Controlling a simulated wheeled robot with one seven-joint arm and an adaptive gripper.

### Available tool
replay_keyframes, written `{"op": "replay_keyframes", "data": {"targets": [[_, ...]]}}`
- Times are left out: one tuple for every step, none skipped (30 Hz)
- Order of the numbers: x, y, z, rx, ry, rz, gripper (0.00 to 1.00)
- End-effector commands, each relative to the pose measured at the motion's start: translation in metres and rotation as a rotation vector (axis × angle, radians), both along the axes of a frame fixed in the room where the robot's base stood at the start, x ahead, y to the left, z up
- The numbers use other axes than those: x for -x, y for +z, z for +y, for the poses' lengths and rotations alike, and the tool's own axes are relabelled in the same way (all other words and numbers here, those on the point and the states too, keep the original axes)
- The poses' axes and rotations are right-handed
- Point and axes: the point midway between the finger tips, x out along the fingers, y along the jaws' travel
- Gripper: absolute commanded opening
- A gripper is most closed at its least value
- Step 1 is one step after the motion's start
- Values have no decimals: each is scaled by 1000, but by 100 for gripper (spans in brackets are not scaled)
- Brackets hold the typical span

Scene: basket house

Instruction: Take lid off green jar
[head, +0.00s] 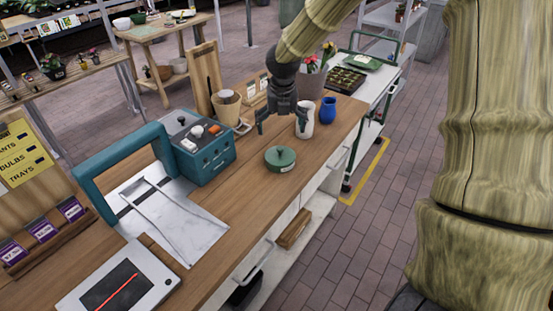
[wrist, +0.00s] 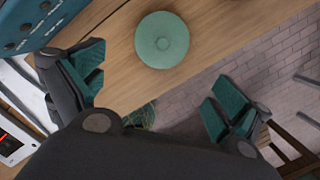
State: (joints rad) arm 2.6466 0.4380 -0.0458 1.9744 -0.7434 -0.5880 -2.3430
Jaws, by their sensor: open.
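A low round green jar (head: 281,164) stands on the wooden counter, with its lid (head: 280,155) on top. In the wrist view the lid (wrist: 162,40) shows from above as a pale green disc with a small round knob at its centre. My gripper (head: 279,128) is open and empty, above the counter and apart from the jar, a little behind it in the head view. In the wrist view the jar lies ahead of the spread fingers (wrist: 160,92), not between them. The jar's body is mostly hidden under the lid there.
The counter (head: 245,205) in front of the jar is clear.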

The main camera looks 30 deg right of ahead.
Motion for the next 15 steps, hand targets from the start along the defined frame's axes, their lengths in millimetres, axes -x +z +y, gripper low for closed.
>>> {"op": "replay_keyframes", "data": {"targets": [[0,-10,-1,0,-1,-1,100],[1,-11,-1,0,-1,-1,100],[1,-12,-2,0,-2,-1,100],[1,-13,-3,1,-3,-1,100],[2,-14,-4,0,-4,0,100],[2,-15,-5,0,-5,0,100],[3,-17,-6,1,-7,0,100],[3,-19,-6,1,-7,2,100],[3,-22,-7,1,-8,3,100],[3,-25,-8,2,-9,3,100],[2,-29,-8,1,-9,3,100],[2,-33,-9,1,-9,3,100],[2,-37,-10,1,-9,3,100],[1,-41,-10,1,-10,3,100],[0,-46,-11,1,-10,3,100]]}}
